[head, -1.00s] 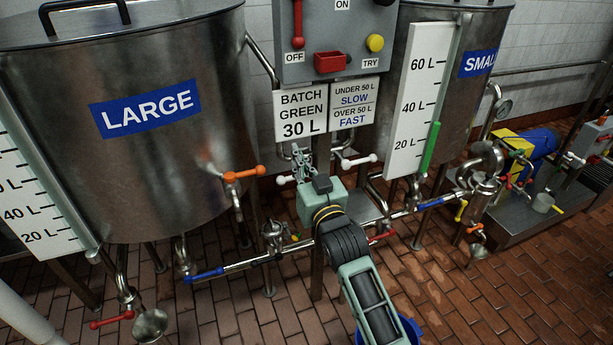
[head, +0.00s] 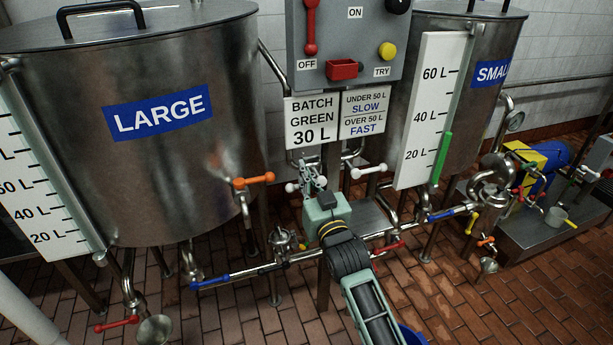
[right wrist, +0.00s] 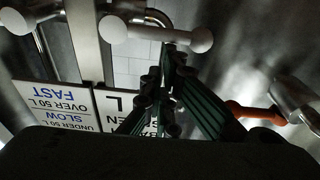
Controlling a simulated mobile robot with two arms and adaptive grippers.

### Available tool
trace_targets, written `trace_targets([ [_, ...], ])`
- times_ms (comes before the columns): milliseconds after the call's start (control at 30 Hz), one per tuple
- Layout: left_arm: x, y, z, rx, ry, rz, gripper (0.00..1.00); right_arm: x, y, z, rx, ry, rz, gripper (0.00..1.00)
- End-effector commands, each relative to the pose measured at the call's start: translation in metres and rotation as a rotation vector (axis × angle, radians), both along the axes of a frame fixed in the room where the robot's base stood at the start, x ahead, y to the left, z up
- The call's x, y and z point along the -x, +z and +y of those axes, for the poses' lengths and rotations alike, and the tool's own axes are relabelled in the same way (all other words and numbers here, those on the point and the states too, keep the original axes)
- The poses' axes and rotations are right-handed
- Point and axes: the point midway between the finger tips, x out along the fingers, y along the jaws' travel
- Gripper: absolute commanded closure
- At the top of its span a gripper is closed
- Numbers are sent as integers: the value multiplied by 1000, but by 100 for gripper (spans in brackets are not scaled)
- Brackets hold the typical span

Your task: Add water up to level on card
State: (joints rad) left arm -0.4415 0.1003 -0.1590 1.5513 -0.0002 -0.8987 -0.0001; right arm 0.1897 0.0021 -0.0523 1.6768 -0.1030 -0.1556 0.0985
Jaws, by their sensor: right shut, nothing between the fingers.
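The card (head: 312,121) reads "BATCH GREEN 30 L". The small tank (head: 465,95) has a scale board (head: 425,100). A green column (head: 441,158) in its gauge tube tops out between the 20 L and 40 L marks. My right gripper (head: 310,172) is below the card, shut and empty, between two white valve handles (head: 292,187) (head: 369,171). In the right wrist view, the closed dark fingers (right wrist: 165,85) lie close below a white handle (right wrist: 155,35); I cannot tell if they touch. My left gripper is out of view.
The large tank (head: 160,170) stands left, with an orange handle (head: 254,181). The pipe below carries blue handles (head: 210,281) (head: 455,213) and a red handle (head: 388,248). A grey control box (head: 350,45) hangs above. A second sign (head: 363,112) reads "under 50 L slow, over 50 L fast".

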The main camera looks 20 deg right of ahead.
Motion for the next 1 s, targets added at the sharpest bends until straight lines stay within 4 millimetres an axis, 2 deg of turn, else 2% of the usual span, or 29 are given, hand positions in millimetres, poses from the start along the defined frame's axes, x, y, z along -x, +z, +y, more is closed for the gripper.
trace_targets([
  [300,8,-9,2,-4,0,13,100,0,-3,2,58,0,-1,100],
  [700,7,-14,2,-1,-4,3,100,0,-9,6,145,0,-2,100],
  [1000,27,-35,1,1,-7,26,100,1,-21,12,343,0,-6,100],
])
